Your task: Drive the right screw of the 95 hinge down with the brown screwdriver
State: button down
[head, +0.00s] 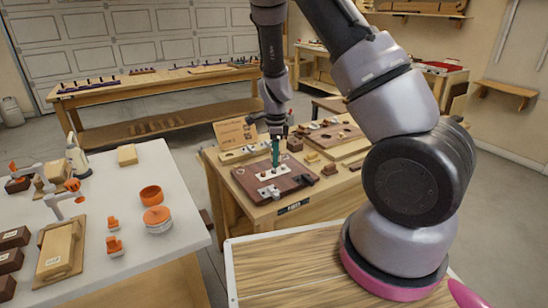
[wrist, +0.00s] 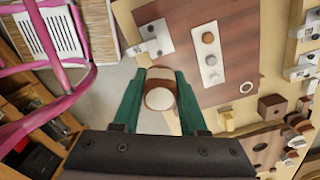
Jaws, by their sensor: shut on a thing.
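My gripper (head: 275,155) is over the dark brown board (head: 247,184) on the wooden bench. In the wrist view its two green fingers (wrist: 160,98) are shut on the brown screwdriver (wrist: 159,76), seen end-on with a pale round end. The screwdriver's tip is hidden. A silver hinge plate (wrist: 211,76) with round screw heads lies on the board, to the right of the fingers in the wrist view. A second silver plate (wrist: 155,38) sits at the board's corner. I cannot read which plate is marked 95.
Wooden blocks and fittings (wrist: 272,106) stand beside the board. A white table (head: 180,220) with orange parts stands at the left. Pink tubing (wrist: 62,100) crosses the wrist view's left side.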

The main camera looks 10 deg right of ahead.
jog(key=shift+f, duration=2.65)
jog(key=shift+f, duration=0.4)
